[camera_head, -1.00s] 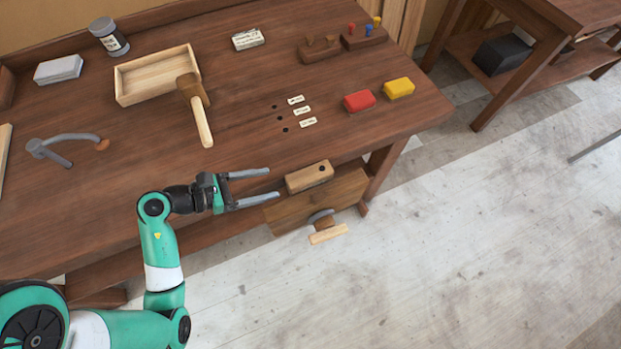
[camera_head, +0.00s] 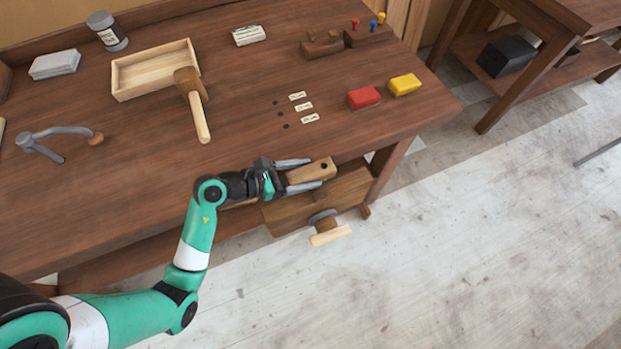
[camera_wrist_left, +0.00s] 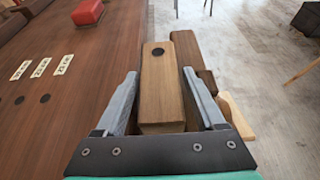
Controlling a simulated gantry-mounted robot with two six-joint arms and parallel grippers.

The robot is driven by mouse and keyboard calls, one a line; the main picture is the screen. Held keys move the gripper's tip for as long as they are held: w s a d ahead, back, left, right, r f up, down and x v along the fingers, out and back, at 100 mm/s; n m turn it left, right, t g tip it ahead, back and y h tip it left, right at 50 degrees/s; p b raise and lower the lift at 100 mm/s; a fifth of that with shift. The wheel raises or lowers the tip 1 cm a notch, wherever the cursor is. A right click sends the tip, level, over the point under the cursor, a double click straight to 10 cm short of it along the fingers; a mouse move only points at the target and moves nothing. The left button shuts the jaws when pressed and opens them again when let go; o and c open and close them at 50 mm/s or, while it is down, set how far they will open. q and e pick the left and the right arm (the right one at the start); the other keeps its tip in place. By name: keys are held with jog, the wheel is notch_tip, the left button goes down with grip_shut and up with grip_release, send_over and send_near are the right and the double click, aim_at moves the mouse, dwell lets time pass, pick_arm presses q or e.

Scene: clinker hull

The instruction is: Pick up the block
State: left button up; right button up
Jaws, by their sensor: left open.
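The block is a light wooden piece with a dark round hole near one end. It shows in the head view (camera_head: 322,167) at the front edge of the bench, above the vise. In the left wrist view the block (camera_wrist_left: 162,92) lies between the two fingers, with its hole towards the far end. My left gripper (camera_head: 308,174) is open, its grey fingers on either side of the block; it also shows in the left wrist view (camera_wrist_left: 160,88). Small gaps seem to separate the fingers from the block. My right gripper is not in view.
The wooden vise (camera_head: 290,214) with its handle (camera_head: 330,236) sits just below the block. A red block (camera_head: 363,97) and a yellow block (camera_head: 404,84) lie further back on the bench. A mallet (camera_head: 200,120) and an open wooden tray (camera_head: 125,92) are at the left.

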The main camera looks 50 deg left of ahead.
pick_arm(q)
jog(key=shift+c, duration=0.2)
grip_shut()
jog(key=shift+r, duration=0.1)
jog(key=shift+r+p, duration=0.35)
jog(key=shift+r, duration=0.15)
notch_tip(320, 180, up, 6)
jog(key=p, duration=0.3)
jog(key=shift+r, duration=0.25)
jog(key=s+a, duration=0.3)
jog(key=s, duration=0.5)
jog(key=s+a+p, duration=0.1)
jog(key=s+a, duration=0.2)
jog(key=s, duration=0.6)
jog(key=shift+f, duration=0.3)
